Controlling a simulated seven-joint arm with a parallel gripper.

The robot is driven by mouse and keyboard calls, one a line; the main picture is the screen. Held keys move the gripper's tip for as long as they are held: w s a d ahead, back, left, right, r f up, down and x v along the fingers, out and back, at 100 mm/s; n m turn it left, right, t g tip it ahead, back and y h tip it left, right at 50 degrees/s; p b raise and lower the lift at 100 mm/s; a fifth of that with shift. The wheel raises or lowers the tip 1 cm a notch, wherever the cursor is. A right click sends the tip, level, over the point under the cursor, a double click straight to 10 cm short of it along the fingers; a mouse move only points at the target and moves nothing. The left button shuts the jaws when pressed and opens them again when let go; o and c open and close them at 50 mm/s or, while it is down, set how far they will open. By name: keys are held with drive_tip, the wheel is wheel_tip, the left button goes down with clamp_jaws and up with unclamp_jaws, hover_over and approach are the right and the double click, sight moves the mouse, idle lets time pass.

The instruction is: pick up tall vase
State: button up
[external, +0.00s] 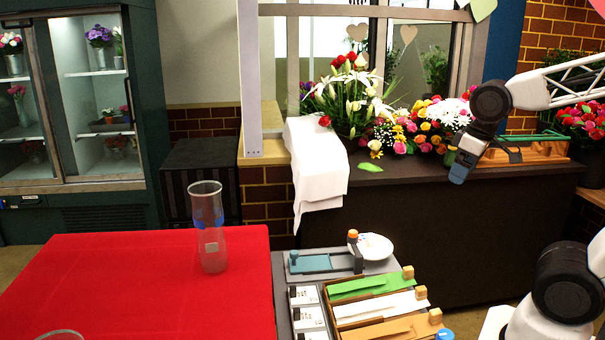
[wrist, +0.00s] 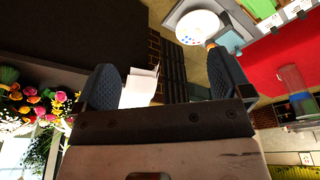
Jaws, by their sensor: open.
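The tall vase (external: 209,232) is clear glass with a blue band around its middle. It stands upright on the red-covered table (external: 120,285), near its right side. The vase also shows at the right edge of the wrist view (wrist: 293,82). My gripper (external: 458,174) is up at the right in the external view, in front of the dark counter and well apart from the vase. In the wrist view its two fingers (wrist: 166,80) are spread with nothing held between them.
A grey work surface with a white dish (external: 375,246), a blue tool (external: 325,262) and several coloured strips lies right of the table. Flowers (external: 350,105) and a white cloth (external: 318,165) are on the counter. Another glass rim (external: 60,335) shows at lower left.

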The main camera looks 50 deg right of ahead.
drive_tip(key=w+a+r+n+t+y, duration=0.15)
drive_tip(key=w+a+t, duration=0.3)
drive_tip(key=w, duration=1.15)
drive_tip(key=w+a+r+n+t+y, duration=0.1)
drive_tip(key=w+a+r+n+t, duration=0.25)
drive_tip(key=w, duration=1.25)
drive_tip(key=w+a+f+n+g+y, duration=0.1)
drive_tip(key=w+a+f+n+y, duration=0.2)
drive_tip(key=a, duration=0.5)
drive_tip(key=w+a+f+n+y, duration=0.2)
drive_tip(key=w+a+y, duration=0.1)
drive_tip(key=a+y, duration=0.3)
drive_tip(key=w+a+f+n+g+y, duration=0.1)
drive_tip(key=w+a+f+n+y, duration=0.15)
drive_tip(key=a, duration=0.65)
drive_tip(key=n+g+y, duration=0.3)
drive_tip(key=g+y, duration=0.1)
drive_tip(key=g, duration=0.1)
approach(213, 228)
wheel_tip(213, 228, up, 3)
drive_tip(key=w, duration=0.3)
drive_tip(key=shift+a, duration=0.1)
drive_tip(key=shift+w+a, duration=0.2)
drive_tip(key=shift+a, duration=1.05)
